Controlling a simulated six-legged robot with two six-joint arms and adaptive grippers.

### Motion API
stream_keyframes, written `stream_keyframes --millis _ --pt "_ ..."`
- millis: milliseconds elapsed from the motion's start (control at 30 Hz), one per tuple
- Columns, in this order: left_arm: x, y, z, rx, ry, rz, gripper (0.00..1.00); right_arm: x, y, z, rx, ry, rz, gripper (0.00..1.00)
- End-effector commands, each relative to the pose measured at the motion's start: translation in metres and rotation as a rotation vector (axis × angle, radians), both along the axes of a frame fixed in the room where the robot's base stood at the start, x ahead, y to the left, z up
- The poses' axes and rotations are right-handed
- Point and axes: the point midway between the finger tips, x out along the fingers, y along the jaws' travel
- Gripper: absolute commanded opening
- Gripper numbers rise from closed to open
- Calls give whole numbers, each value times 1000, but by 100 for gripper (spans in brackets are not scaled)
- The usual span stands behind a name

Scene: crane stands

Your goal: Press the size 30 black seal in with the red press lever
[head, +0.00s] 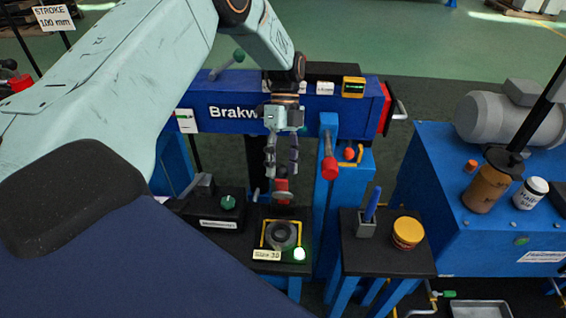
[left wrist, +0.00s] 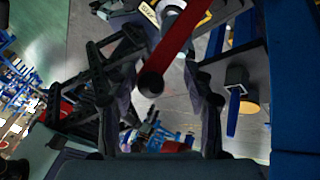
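A dark ring (head: 283,235), which looks like the seal, sits in the yellow-framed nest marked "Size 30" (head: 267,255). I cannot tell how deep it sits. My left gripper (head: 282,172) points down above the nest and behind it, with its two fingers apart. A red part (head: 282,186), seemingly the press lever, shows just below the fingertips, with a grey disc under it. In the left wrist view a red bar (left wrist: 174,48) with a dark round end lies between the open fingers (left wrist: 158,95), with gaps on both sides. My right gripper is not in view.
A second red-ended handle (head: 330,168) hangs on a blue post to the right. A green lamp (head: 299,254) glows beside the nest. A blue pen (head: 372,203) in a holder and a yellow-lidded jar (head: 407,232) stand on the right stand. The blue beam (head: 230,112) runs behind.

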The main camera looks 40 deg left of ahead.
Motion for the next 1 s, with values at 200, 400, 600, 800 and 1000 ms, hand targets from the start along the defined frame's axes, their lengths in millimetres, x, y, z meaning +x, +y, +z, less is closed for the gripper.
stream_keyframes --millis 200,400,600,800,1000 --pt "0 0 2 -2 1 0 52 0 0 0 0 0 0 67" --pt "0 0 23 -3 -1 1 52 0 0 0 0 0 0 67" --pt "-1 0 62 -2 -3 0 52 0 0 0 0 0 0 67" --pt "-1 1 90 -2 -2 0 52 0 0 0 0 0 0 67" --pt "-2 1 101 -2 -1 -1 52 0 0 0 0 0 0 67"
